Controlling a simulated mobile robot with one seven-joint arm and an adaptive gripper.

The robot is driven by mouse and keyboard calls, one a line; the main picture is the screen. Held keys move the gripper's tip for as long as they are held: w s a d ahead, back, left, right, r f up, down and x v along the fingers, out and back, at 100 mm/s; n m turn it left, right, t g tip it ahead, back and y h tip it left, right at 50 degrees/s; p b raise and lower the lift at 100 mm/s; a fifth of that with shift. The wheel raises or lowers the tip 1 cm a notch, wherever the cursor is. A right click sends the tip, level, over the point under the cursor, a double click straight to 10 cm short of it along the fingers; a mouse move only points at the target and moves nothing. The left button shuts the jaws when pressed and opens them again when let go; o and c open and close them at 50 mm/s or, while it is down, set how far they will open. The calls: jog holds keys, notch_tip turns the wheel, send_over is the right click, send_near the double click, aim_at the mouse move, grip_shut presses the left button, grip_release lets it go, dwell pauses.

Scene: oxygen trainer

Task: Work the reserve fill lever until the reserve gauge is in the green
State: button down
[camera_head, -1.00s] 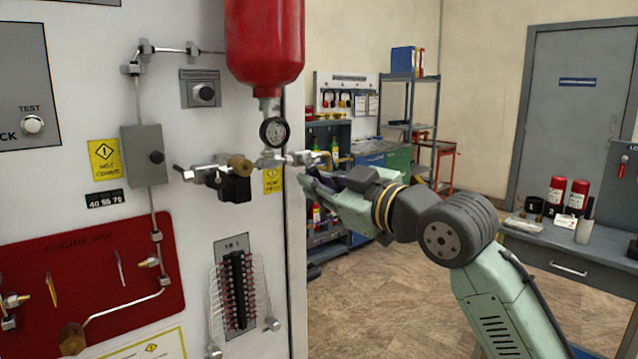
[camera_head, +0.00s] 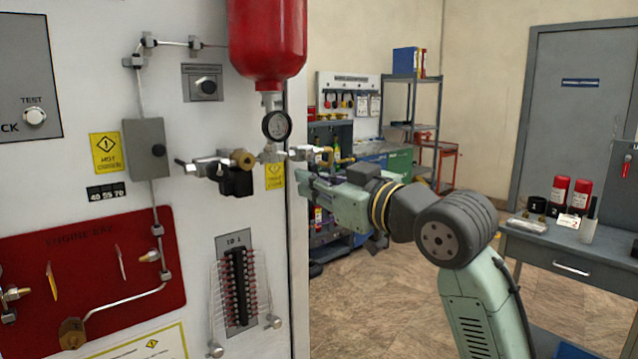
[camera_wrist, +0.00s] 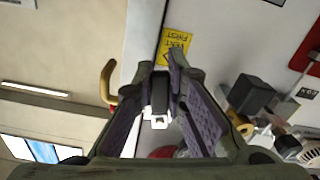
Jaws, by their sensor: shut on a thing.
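The reserve gauge (camera_head: 276,125) is a small round dial under the red bottle on the white panel; its needle is too small to read. My gripper (camera_head: 304,180) is at the panel's right edge, below and right of the gauge. In the wrist view, my gripper (camera_wrist: 160,88) is shut on the dark grip of the fill lever (camera_wrist: 159,95), with a bright metal end showing below it. In the head view the lever's grip is hidden by my fingers or too small to make out.
The red bottle (camera_head: 267,38) hangs above the gauge. A brass and black valve (camera_head: 237,170) juts out left of my gripper. A yellow label (camera_head: 275,176) is on the panel. A bench (camera_head: 560,250) stands at the right, with open floor between.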

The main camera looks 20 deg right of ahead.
jog(key=shift+s+a+f+m, duration=0.1)
jog(key=shift+a+m, duration=0.15)
jog(key=shift+m, duration=0.35)
jog(key=shift+s+a+m, duration=0.1)
jog(key=shift+a+m, duration=0.1)
jog(key=shift+m, duration=0.4)
jog(key=c, duration=1.6)
grip_release()
jog(key=v, duration=1.2)
